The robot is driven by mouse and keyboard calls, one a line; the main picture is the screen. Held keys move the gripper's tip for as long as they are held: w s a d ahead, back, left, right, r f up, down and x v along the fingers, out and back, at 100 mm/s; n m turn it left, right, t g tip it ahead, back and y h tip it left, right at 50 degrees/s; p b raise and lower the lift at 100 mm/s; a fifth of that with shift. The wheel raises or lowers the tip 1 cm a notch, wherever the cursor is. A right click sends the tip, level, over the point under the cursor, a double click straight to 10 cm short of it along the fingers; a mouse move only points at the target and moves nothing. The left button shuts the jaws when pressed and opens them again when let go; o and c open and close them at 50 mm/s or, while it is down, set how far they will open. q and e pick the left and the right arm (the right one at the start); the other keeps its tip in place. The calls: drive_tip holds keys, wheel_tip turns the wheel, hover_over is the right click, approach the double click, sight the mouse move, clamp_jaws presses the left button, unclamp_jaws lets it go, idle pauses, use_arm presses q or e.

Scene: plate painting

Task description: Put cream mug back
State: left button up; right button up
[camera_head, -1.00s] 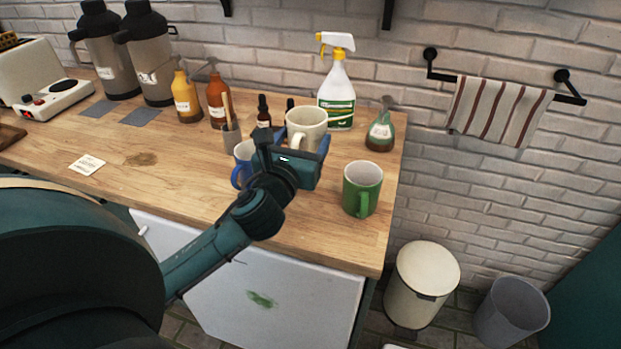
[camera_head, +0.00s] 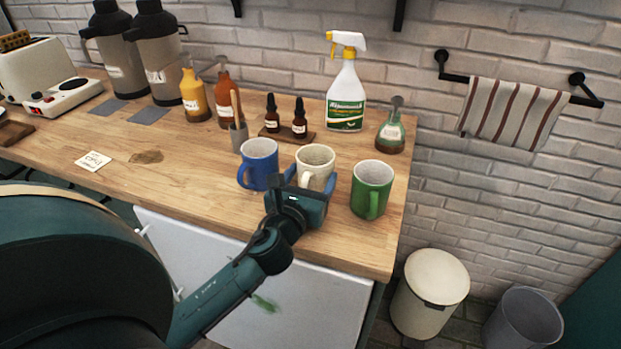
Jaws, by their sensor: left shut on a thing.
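The cream mug (camera_head: 316,160) is upright between the blue mug (camera_head: 259,163) on its left and the green mug (camera_head: 371,188) on its right. It is level with them and appears to be at the wooden counter's surface, but its base is hidden behind my gripper. My left gripper (camera_head: 308,187) is shut on the cream mug from the front, with a finger at each side. My right gripper is not in view.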

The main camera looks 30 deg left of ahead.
use_arm(q)
drive_tip(key=o, duration=1.4)
drive_tip(key=shift+f, duration=0.1)
drive_tip(key=shift+s+d, duration=0.15)
drive_tip(key=shift+s, duration=0.2)
drive_tip(key=b+v, duration=0.2)
drive_tip(key=v, duration=0.8)
drive_tip(key=shift+s+d, duration=0.1)
drive_tip(key=shift+s, duration=0.1)
drive_tip(key=shift+s+d, duration=0.1)
drive_tip(key=shift+s, duration=0.35)
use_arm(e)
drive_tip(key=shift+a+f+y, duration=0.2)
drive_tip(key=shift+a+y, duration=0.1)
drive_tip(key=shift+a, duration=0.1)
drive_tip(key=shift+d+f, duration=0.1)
